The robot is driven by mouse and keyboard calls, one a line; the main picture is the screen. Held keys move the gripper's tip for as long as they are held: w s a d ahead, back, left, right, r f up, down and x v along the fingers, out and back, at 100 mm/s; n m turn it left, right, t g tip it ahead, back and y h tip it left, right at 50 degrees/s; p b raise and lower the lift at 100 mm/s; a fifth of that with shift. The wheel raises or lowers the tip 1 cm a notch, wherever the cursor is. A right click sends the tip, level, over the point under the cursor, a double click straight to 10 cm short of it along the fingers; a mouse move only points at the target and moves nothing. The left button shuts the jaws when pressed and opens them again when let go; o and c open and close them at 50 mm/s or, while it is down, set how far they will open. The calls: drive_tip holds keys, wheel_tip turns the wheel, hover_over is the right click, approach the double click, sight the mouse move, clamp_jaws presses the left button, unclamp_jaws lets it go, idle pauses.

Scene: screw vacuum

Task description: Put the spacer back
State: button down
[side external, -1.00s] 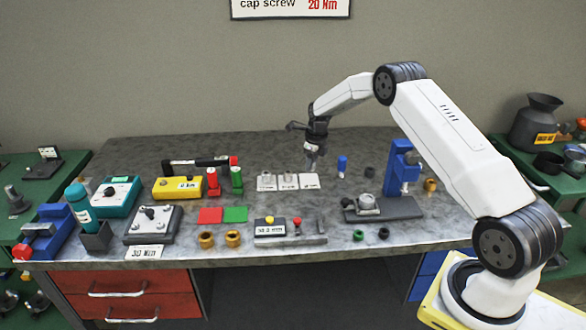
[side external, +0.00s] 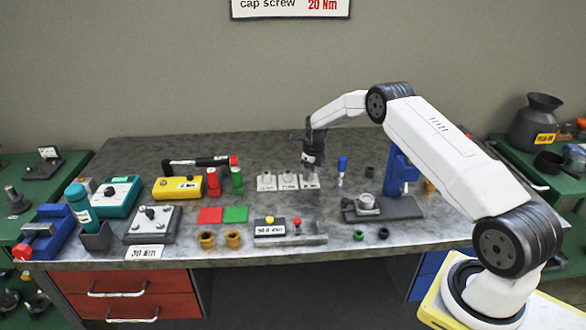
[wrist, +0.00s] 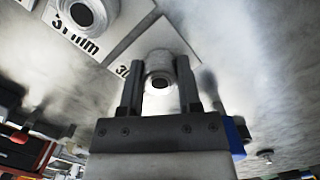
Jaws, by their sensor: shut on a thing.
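My gripper (wrist: 158,82) is shut on a light grey ring-shaped spacer (wrist: 158,68), held between its two fingers in the wrist view. In the side view my gripper (side external: 310,172) is low over the rightmost of three white label plates (side external: 316,184). That plate (wrist: 172,38) lies just behind the held spacer in the wrist view, its printed "30" partly covered. I cannot tell whether the spacer touches the plate.
Two more white plates (side external: 266,187) with spacers lie left of my gripper. A blue-handled tool (side external: 342,164) stands close on the right. Green and red cylinders (side external: 237,180) stand to the left.

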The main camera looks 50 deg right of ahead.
drive_tip(key=shift+f, duration=0.1)
drive_tip(key=shift+c, duration=1.5)
unclamp_jaws()
wheel_tip(320, 180, up, 12)
drive_tip(key=s, duration=0.1)
drive_tip(key=shift+s+d, duration=0.2)
drive_tip(key=shift+s, duration=0.05)
drive_tip(key=shift+a, duration=0.1)
